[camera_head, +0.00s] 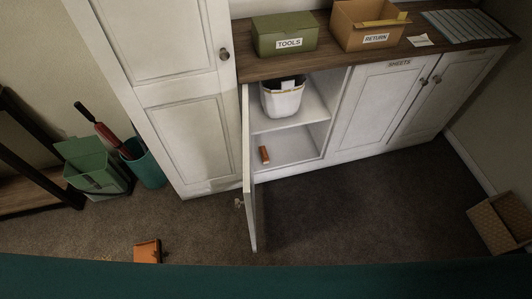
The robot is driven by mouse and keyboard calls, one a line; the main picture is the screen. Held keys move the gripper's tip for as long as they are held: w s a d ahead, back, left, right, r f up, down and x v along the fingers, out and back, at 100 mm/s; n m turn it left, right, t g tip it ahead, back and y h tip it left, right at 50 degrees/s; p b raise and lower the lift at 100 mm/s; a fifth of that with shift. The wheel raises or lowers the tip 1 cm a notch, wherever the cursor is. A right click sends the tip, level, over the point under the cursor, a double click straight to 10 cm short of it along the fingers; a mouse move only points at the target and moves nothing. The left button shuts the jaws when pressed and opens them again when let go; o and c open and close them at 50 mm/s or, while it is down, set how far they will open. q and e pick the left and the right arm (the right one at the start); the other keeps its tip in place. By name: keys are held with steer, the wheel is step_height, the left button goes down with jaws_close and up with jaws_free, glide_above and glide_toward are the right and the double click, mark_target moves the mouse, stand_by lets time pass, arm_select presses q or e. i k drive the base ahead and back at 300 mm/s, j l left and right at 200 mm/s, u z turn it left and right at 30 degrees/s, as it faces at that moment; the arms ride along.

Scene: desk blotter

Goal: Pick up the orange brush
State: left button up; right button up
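A small orange block-like thing (264,155) stands on the lower shelf inside the open cabinet, near the open door; it may be the orange brush, but it is too small to tell. A larger orange thing (147,252) with a dark part at its right side lies on the carpet at the lower left; I cannot tell whether it is a brush or a dustpan. Neither of my grippers is in view.
The cabinet door (248,190) stands open toward me. A white bin (283,103) sits on the upper shelf. Green (93,165) and teal (147,168) bins stand left. TOOLS (284,33) and RETURN (365,22) boxes stand on the counter. Carpet before the cabinets is clear.

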mark_target(263, 151)
steer(key=i+l+u, duration=0.2)
steer(key=l, duration=0.15)
steer(key=i+l+u, duration=0.2)
steer(key=l, duration=0.2)
steer(key=i+l+u, duration=0.1)
steer(key=l+u, duration=0.15)
steer(key=l, duration=0.15)
